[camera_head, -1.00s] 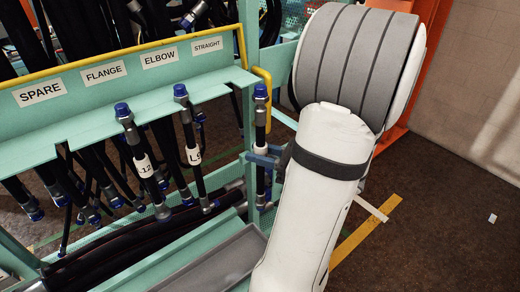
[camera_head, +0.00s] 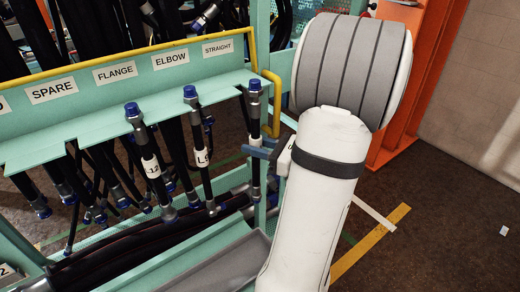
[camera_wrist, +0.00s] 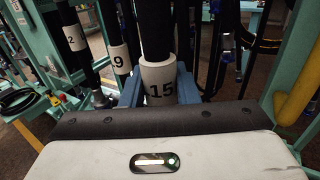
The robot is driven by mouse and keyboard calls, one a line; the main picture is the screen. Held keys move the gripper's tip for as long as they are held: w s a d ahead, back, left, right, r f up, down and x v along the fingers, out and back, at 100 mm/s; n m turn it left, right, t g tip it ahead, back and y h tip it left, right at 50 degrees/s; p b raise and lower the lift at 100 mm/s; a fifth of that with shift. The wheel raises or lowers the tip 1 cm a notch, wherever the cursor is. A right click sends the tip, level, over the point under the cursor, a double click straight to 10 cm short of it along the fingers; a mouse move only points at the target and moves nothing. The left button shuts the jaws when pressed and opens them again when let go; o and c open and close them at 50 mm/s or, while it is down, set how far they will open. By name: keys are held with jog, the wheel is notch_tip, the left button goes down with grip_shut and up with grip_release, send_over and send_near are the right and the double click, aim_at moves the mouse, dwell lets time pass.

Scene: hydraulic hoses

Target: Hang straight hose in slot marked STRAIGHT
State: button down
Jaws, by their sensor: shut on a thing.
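The straight hose (camera_head: 255,112) is black with a blue cap on top. It stands upright at the right end of the green slotted shelf (camera_head: 100,140), below and right of the STRAIGHT label (camera_head: 217,47). Its cap is above the shelf edge; I cannot tell if the hose is inside the slot. My gripper (camera_head: 257,153) has blue fingers shut on the hose below the shelf. In the wrist view the gripper (camera_wrist: 160,90) grips it around a white sleeve marked 15 (camera_wrist: 160,84). The hose's upper end is out of that view.
Two hoses with blue caps and white sleeves (camera_head: 151,166) (camera_head: 202,158) hang left of mine, near ELBOW and FLANGE. A yellow rail (camera_head: 273,105) bends down just right of the held hose. A grey tray (camera_head: 225,262) lies below. Floor at right is open.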

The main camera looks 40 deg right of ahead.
jog(key=w, duration=0.6)
jog(key=shift+w+d+f+b, duration=0.2)
jog(key=shift+w+b, duration=0.1)
jog(key=shift+b, duration=0.05)
dwell(0.5)
dwell(0.4)
jog(key=c, duration=1)
grip_release()
jog(key=shift+c, duration=0.2)
jog(key=shift+s, duration=0.1)
jog(key=v, duration=0.7)
jog(key=shift+s+d+b, duration=0.15)
jog(key=shift+s+b, duration=0.15)
jog(key=shift+b, duration=0.05)
